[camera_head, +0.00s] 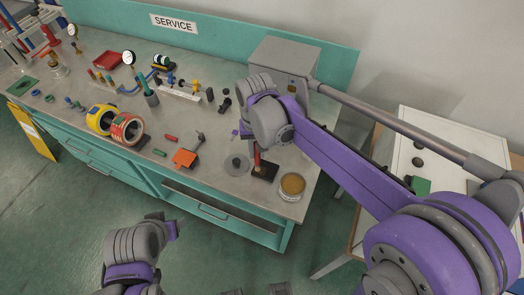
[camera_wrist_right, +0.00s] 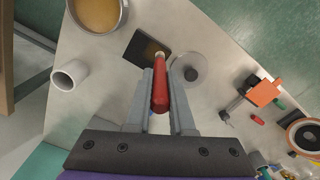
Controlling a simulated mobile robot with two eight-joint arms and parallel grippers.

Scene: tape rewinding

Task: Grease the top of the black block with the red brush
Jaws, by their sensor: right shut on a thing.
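The black block (camera_head: 268,174) lies flat near the front right corner of the bench; it also shows in the right wrist view (camera_wrist_right: 132,45). My right gripper (camera_wrist_right: 160,82) is shut on the red brush (camera_wrist_right: 159,92). The brush (camera_head: 257,159) points down, with its tip over or on the block's top edge; I cannot tell whether it touches. A brownish patch shows on the block by the tip. A round tin of tan grease (camera_head: 292,185) stands to the right of the block. My left gripper (camera_head: 172,229) is low in front of the bench; its jaws are not clear.
A grey disc (camera_head: 237,165) lies just left of the block. An orange tool (camera_head: 185,157) and tape rolls (camera_head: 127,129) are further left. In the right wrist view a white cylinder (camera_wrist_right: 69,75) stands near the tin. A grey box (camera_head: 284,65) is at the back.

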